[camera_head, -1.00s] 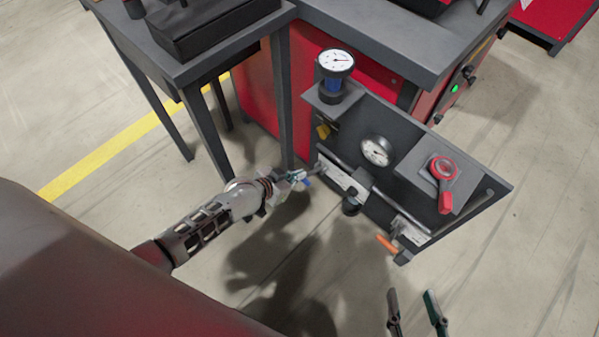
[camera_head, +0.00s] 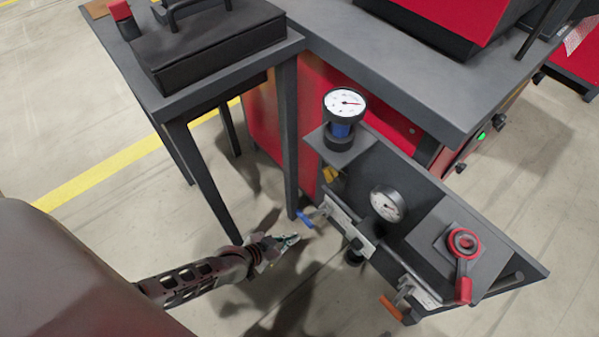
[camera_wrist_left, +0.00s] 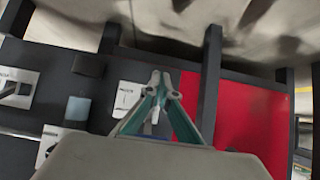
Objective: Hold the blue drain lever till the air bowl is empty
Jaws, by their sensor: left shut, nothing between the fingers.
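The blue drain lever (camera_head: 305,219) sticks out to the left from the lower left of the dark panel (camera_head: 415,205). My left gripper (camera_head: 294,239) is shut and empty, just below and left of the lever, with a small gap showing between them. In the left wrist view its teal fingers meet at the tips (camera_wrist_left: 160,80). A blue bowl (camera_head: 340,130) sits under the white-faced gauge (camera_head: 345,103) at the panel's upper left. I take it for the air bowl; its contents cannot be made out. My right gripper is out of view.
The panel also carries a second gauge (camera_head: 386,203), a red rotary handle (camera_head: 463,258) and an orange lever (camera_head: 391,307). A dark table leg (camera_head: 287,140) stands close behind the blue lever. The floor (camera_head: 255,310) below my left gripper is clear.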

